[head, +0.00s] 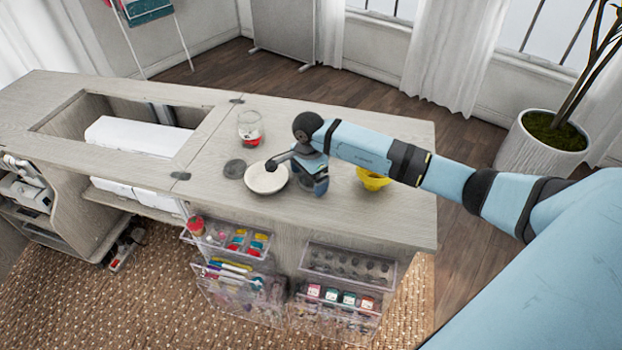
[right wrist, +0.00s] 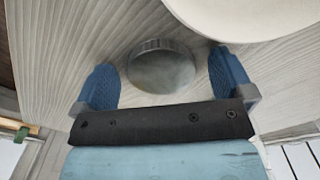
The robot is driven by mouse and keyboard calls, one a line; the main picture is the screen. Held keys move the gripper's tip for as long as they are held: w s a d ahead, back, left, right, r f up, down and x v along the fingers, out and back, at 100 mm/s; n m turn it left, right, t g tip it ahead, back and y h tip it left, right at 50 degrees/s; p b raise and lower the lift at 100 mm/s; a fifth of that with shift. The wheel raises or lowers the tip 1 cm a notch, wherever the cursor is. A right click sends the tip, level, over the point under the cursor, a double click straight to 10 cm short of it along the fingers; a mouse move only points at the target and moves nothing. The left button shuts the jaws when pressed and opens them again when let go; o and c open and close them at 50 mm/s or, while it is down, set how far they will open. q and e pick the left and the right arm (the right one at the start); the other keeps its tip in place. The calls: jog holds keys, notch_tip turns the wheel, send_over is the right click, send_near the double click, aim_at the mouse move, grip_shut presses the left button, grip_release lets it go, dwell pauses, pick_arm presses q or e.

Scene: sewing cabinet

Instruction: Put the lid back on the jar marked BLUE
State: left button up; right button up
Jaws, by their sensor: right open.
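My right gripper (head: 306,180) is open over the cabinet top, just right of the white dish, pointing down. In the right wrist view its blue fingers (right wrist: 162,85) stand apart on either side of a round grey lid (right wrist: 162,68) with a ribbed edge. I see gaps beside the lid; its height relative to the fingertips is unclear. In the head view the gripper hides that spot. A clear glass jar (head: 250,128) with red contents stands farther back. A dark grey disc (head: 235,169), perhaps another lid, lies before it. No BLUE marking is readable. My left gripper is out of view.
The white dish (head: 266,180) is close beside the gripper and shows in the right wrist view (right wrist: 235,15). A yellow bowl (head: 372,180) is to the right, partly behind my arm. Clear organisers (head: 350,268) hang on the front. The cabinet's right end (head: 405,215) is clear.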

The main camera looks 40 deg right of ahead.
jog(key=c, duration=1)
jog(key=shift+r, duration=0.1)
notch_tip(320, 180, up, 20)
jog(key=p, duration=0.1)
